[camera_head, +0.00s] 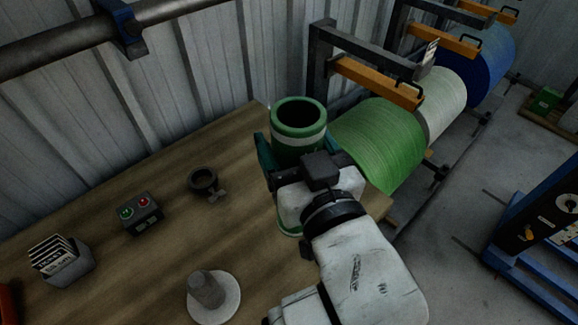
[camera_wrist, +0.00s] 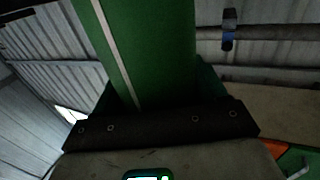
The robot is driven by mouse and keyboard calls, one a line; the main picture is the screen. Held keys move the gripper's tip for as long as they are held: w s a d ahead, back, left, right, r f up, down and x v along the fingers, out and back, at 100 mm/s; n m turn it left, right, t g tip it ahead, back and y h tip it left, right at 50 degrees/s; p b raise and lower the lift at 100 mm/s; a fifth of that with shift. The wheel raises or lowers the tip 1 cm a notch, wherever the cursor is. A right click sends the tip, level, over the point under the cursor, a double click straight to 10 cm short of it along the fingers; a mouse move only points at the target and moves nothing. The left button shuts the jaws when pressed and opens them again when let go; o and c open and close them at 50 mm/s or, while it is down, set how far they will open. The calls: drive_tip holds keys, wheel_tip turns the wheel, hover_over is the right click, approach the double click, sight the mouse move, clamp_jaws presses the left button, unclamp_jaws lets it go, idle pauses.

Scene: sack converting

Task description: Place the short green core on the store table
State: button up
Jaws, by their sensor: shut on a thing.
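The short green core (camera_head: 299,140) is a hollow green tube with a pale band below its top rim. It is upright over the right end of the wooden store table (camera_head: 160,165). My gripper (camera_head: 297,158) is shut on the core, with its teal fingers on either side. The core's lower rim shows beside my wrist; I cannot tell whether it touches the table. In the wrist view the core (camera_wrist: 150,50) fills the space between the fingers, its pale stripe running along it.
On the table are a dark ring clamp (camera_head: 203,182), a button box (camera_head: 140,213), a grey card holder (camera_head: 66,264) and a grey cone on a white disc (camera_head: 224,304). Green (camera_head: 385,145), white and blue rolls stand behind right. A blue frame (camera_head: 535,240) stands at right.

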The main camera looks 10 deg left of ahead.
drive_tip(key=w+a+f, duration=0.2)
drive_tip(key=w+f, duration=1)
drive_tip(key=shift+w+f+p, duration=0.2)
drive_tip(key=shift+w+p, duration=0.15)
drive_tip(key=shift+p, duration=0.1)
drive_tip(key=shift+f, duration=0.15)
drive_tip(key=o, duration=1.7)
drive_tip(key=shift+o, duration=0.2)
